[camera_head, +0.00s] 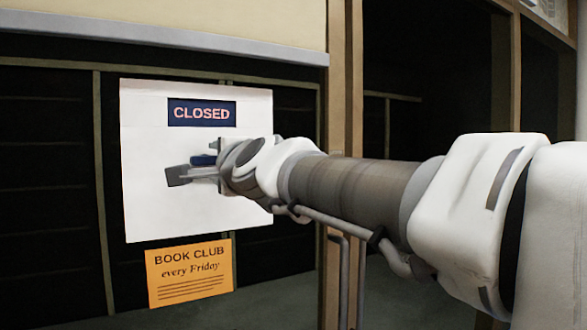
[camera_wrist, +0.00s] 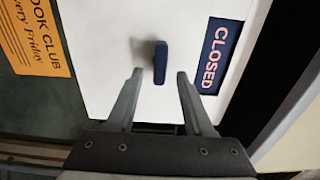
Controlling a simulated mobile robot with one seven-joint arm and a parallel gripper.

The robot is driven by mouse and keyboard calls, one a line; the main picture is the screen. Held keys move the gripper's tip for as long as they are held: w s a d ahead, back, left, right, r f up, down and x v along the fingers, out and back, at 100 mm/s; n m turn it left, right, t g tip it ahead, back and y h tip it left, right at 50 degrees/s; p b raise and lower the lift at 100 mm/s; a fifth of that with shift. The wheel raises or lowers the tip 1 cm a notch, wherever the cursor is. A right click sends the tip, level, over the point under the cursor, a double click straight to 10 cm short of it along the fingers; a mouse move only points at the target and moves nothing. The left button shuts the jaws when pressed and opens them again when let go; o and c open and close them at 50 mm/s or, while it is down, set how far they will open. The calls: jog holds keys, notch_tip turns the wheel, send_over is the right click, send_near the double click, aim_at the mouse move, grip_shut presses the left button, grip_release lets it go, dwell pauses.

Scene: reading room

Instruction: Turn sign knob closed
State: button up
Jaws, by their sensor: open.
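The white sign panel (camera_head: 150,200) hangs on a dark door, and its window (camera_head: 202,113) reads CLOSED. The window also shows in the wrist view (camera_wrist: 216,55). A dark blue knob (camera_wrist: 160,62) stands out from the panel below the window. In the head view the knob (camera_head: 203,160) is partly hidden by my gripper. My gripper (camera_wrist: 158,80) is open, and its fingers point at the panel on either side of the knob's near end. I see gaps between the knob and both fingers in the wrist view.
An orange BOOK CLUB notice (camera_head: 189,272) is fixed below the panel. A wooden door post (camera_head: 340,110) stands to the right of the panel, beside my arm. A pale band with a grey rail (camera_head: 170,38) runs above the panel.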

jog(key=v, duration=1.4)
jog(key=shift+s, duration=0.35)
jog(key=shift+d+f, duration=0.1)
